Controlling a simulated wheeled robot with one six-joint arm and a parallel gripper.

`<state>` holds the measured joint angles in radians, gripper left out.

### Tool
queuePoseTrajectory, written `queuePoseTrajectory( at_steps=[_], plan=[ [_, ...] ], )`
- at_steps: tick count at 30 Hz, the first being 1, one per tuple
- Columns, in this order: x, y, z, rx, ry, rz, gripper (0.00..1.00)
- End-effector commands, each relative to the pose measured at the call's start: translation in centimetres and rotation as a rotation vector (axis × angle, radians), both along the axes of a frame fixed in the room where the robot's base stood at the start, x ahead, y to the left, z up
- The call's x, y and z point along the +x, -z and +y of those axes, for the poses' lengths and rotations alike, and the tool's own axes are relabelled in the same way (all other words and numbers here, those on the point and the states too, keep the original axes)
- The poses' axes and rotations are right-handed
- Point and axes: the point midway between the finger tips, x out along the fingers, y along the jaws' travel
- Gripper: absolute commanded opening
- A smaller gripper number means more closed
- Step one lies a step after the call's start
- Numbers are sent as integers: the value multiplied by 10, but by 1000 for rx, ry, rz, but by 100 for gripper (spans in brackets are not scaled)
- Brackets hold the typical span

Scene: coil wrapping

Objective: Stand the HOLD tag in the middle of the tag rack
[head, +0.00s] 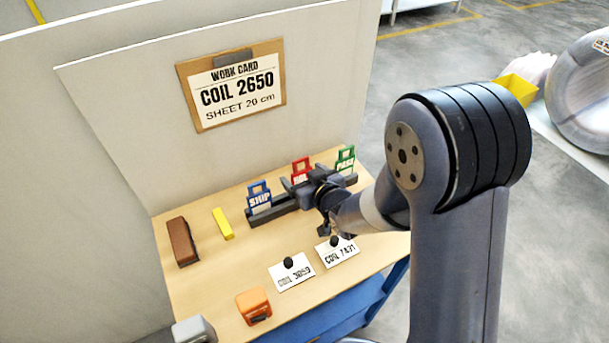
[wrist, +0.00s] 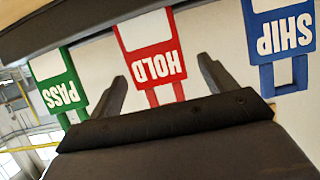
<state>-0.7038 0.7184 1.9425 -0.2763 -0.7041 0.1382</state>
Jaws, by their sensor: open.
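The red and white HOLD tag (head: 301,168) stands upright in the middle of the dark tag rack (head: 261,217), between the blue SHIP tag (head: 259,197) and the green PASS tag (head: 345,160). In the wrist view the HOLD tag (wrist: 154,62) appears upside down, with PASS (wrist: 60,85) on the left and SHIP (wrist: 282,38) on the right. My gripper (wrist: 161,70) is open, one finger on each side of the HOLD tag, with gaps visible. In the head view my gripper hides the tag's lower part and some of the rack.
A work card (head: 236,86) hangs on the pale panel behind the table (head: 205,275). A brown block (head: 182,242) and yellow bar (head: 222,224) lie left. Two white coil cards (head: 291,273) with black knobs, an orange item (head: 253,306) and a grey item (head: 194,330) lie in front.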

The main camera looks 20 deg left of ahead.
Motion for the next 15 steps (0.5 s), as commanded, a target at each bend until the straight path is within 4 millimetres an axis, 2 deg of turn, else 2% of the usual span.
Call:
queuePoseTrajectory(
  at_steps=[8,15],
  plan=[
    [-2,-4,-3,3,0,-4,79],
    [-19,-15,-26,3,2,-4,79]
  ],
)
